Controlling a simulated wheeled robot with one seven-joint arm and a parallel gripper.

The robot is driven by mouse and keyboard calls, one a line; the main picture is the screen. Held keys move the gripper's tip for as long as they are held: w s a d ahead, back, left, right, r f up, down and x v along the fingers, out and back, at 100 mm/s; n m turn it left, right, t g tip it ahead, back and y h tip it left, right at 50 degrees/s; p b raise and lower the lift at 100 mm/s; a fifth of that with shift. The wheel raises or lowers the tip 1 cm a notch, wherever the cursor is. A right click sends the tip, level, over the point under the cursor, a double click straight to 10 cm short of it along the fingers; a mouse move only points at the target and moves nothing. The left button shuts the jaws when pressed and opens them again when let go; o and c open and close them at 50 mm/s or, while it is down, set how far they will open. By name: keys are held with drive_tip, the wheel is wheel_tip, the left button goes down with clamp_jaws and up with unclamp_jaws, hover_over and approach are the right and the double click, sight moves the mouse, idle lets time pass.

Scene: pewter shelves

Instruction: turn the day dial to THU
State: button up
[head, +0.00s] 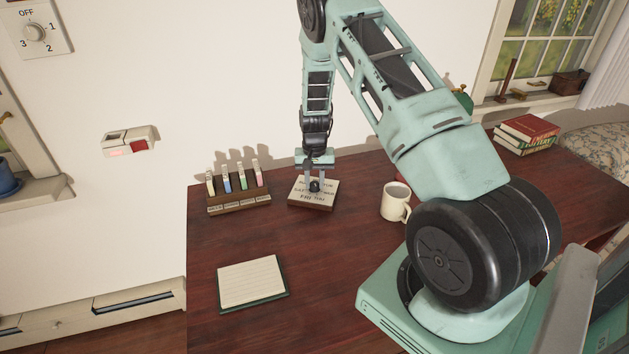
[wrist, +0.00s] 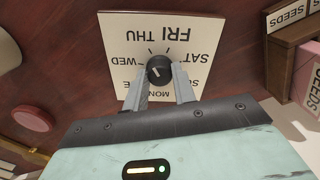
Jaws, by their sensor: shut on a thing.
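The day dial is a black knob (wrist: 159,69) on a square cream plate (wrist: 115,35) printed with day names, upside down in the wrist view. THU (wrist: 146,31) and FRI (wrist: 177,33) are on the far side of the knob, WED at left, SAT at right. The near labels are partly hidden by my fingers. A small pale mark shows on the knob; I cannot tell for sure which day it points to. My gripper (head: 315,184) comes down from above and is shut on the knob, with a finger on each side. The plate (head: 330,191) lies on the desk.
A wooden rack (head: 240,205) with several coloured upright pieces stands left of the dial. A cream mug (head: 393,204) stands to its right. A notepad (head: 251,282) lies nearer on the desk (head: 330,270). Books (head: 527,133) are stacked at far right.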

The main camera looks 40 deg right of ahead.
sight(314, 183)
drive_tip(key=o, duration=1)
wheel_tip(314, 183, up, 18)
drive_tip(key=shift+f+b, duration=0.25)
drive_tip(key=shift+b, duration=0.55)
